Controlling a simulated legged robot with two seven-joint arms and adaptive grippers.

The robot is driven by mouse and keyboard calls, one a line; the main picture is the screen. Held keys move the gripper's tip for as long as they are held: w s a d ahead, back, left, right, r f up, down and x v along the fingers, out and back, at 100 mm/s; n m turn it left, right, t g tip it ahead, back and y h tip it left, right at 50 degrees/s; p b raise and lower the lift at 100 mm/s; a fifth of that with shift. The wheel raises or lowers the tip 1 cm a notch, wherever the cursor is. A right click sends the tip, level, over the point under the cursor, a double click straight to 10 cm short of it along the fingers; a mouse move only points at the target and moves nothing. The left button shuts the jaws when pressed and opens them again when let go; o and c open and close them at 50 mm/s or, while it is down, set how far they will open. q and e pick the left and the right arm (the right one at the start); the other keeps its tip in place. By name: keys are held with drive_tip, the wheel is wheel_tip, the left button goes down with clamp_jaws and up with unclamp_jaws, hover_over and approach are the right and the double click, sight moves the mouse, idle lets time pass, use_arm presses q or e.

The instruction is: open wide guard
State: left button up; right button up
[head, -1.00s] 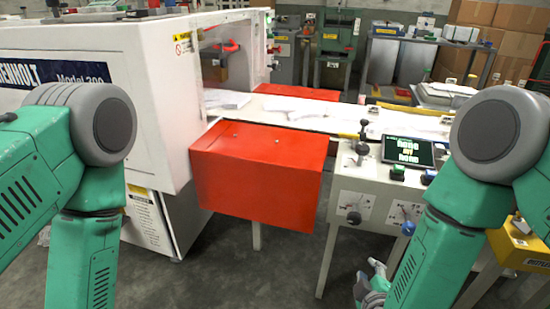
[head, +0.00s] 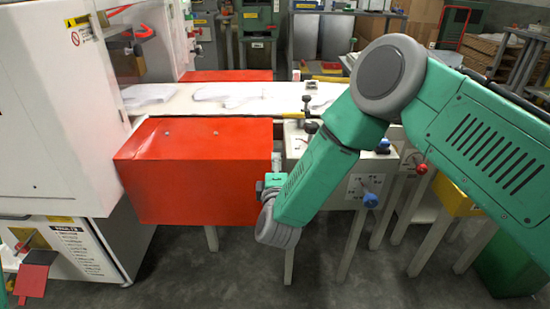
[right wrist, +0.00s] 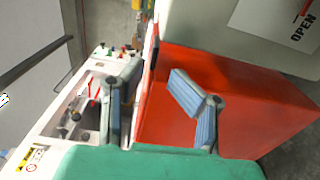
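The red guard (head: 195,170) is a boxy cover on the near side of the white machine's conveyor bed, left of centre in the head view. It hangs down over the front, and its red face fills the middle of the right wrist view (right wrist: 240,100). My right gripper (head: 272,172) is at the guard's right edge. In the right wrist view its two blue-grey fingers (right wrist: 150,85) are spread, one over the red surface and one to the left beyond its edge. I cannot tell whether either finger touches the guard. My left gripper is out of view.
A second red guard (head: 226,76) lies across the white bed (head: 180,105). The white machine housing (head: 50,110) stands at left. A control panel with knobs (head: 370,180) is right of the guard, partly behind my right arm. Grey floor (head: 180,270) is open below.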

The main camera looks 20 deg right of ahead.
sight(281, 152)
drive_tip(key=w, duration=0.1)
drive_tip(key=w+d, duration=0.2)
drive_tip(key=shift+w+d+r, duration=0.2)
drive_tip(key=shift+w+r, duration=0.1)
drive_tip(key=shift+w, duration=0.1)
drive_tip(key=shift+w+d, duration=0.1)
drive_tip(key=shift+a, duration=0.4)
clamp_jaws()
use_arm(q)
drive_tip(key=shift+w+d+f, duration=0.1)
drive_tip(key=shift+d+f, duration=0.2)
use_arm(e)
drive_tip(key=shift+r, duration=0.1)
